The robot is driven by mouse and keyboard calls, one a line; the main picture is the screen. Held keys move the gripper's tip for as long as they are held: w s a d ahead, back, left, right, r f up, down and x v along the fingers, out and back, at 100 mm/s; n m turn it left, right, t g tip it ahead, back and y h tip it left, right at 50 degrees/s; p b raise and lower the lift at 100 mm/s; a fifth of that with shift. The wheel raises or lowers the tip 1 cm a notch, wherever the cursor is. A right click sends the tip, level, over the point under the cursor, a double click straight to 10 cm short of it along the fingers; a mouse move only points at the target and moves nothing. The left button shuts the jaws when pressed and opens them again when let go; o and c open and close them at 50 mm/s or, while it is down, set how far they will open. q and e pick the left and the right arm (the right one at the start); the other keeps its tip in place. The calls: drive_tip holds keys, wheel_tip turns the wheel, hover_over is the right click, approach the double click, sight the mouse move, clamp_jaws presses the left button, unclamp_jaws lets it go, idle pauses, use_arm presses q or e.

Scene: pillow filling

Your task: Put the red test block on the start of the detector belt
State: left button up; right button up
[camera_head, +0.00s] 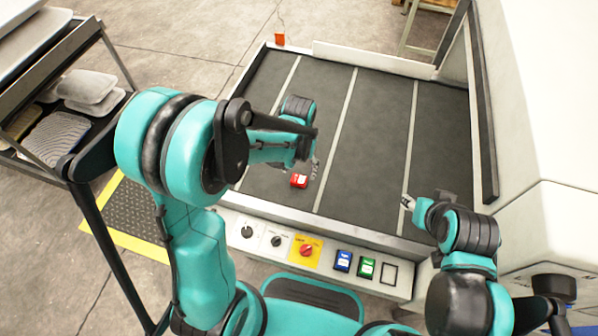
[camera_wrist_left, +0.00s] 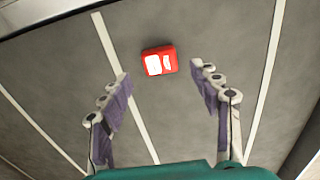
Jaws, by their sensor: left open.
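The red test block (camera_head: 299,181) with white marks on top lies on the dark belt (camera_head: 380,130), near its front edge and left of a pale stripe. In the left wrist view the block (camera_wrist_left: 159,62) sits just beyond and between the fingertips. My left gripper (camera_head: 313,168) is beside the block in the head view. Its two fingers (camera_wrist_left: 160,74) are spread apart with nothing between them, so it is open. My right gripper (camera_head: 407,202) is over the belt's front right edge; its fingers are too small to judge.
A control panel (camera_head: 320,254) with a red knob and blue and green buttons runs along the front of the belt. A white machine housing (camera_head: 545,120) stands at the right. A rack with trays (camera_head: 87,88) is at the left. The belt's far and middle parts are clear.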

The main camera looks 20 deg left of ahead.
sight(299, 179)
use_arm(q)
drive_tip(key=s+a+r+t+p, duration=0.1)
drive_tip(key=s+a+r+t, duration=0.1)
drive_tip(key=s+r, duration=0.3)
drive_tip(key=s+a+r+t+p, duration=0.1)
drive_tip(key=s+r+t, duration=0.4)
drive_tip(key=r, duration=0.8)
drive_tip(key=shift+s+a, duration=0.45)
drive_tip(key=shift+a, duration=0.35)
